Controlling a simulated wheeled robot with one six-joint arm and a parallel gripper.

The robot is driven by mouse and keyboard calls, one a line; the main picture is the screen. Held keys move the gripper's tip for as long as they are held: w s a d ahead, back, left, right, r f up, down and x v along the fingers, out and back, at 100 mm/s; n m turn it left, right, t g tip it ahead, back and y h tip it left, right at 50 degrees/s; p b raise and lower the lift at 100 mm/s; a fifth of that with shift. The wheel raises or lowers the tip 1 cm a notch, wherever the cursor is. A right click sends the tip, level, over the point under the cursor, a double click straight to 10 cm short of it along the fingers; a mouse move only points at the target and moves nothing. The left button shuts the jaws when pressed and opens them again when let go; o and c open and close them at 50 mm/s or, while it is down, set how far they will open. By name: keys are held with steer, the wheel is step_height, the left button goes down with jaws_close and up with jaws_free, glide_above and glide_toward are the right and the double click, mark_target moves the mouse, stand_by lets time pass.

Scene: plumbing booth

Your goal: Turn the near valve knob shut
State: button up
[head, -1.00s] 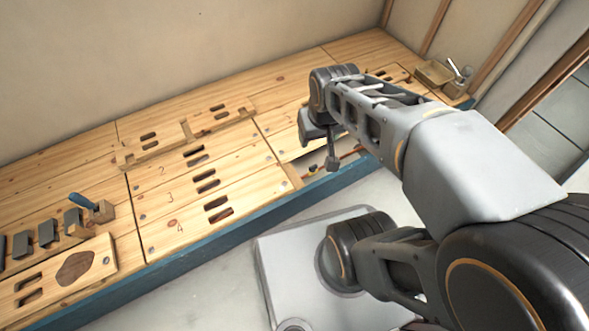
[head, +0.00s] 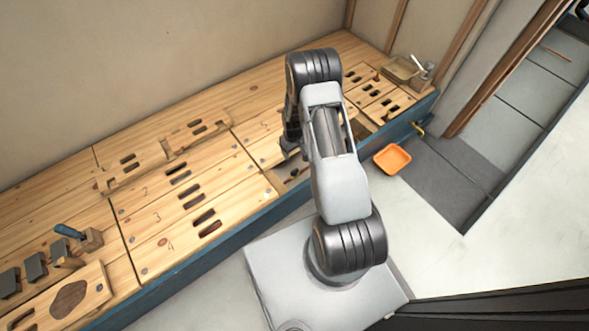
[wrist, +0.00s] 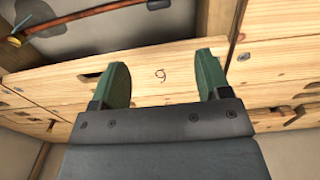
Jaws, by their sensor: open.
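My gripper (wrist: 163,62) is open in the wrist view, with its two green fingers apart and nothing between them. It is over a pale wooden board (wrist: 150,85) with a numeral on it. A reddish pipe (wrist: 75,19) with small dark fittings runs past the board's edge at upper left, clear of the fingers. In the head view my gripper (head: 290,146) hangs over the bench, next to an open recess (head: 284,182). A small dark part (head: 294,171) shows in that recess; I cannot tell whether it is the near valve knob.
The wooden bench (head: 160,258) has several slotted boards and a blue front edge. A blue-handled tool (head: 70,231) stands at left. An orange tray (head: 392,159) lies on the floor beside the bench. A yellow fitting (head: 419,128) sits at the bench's right front edge.

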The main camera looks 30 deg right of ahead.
mark_target(294, 171)
step_height(294, 171, down, 16)
steer(key=b, duration=0.5)
steer(key=shift+s+d+r+b, duration=0.15)
steer(key=shift+r+b, duration=0.1)
steer(key=shift+b, duration=0.15)
steer(key=c, duration=0.9)
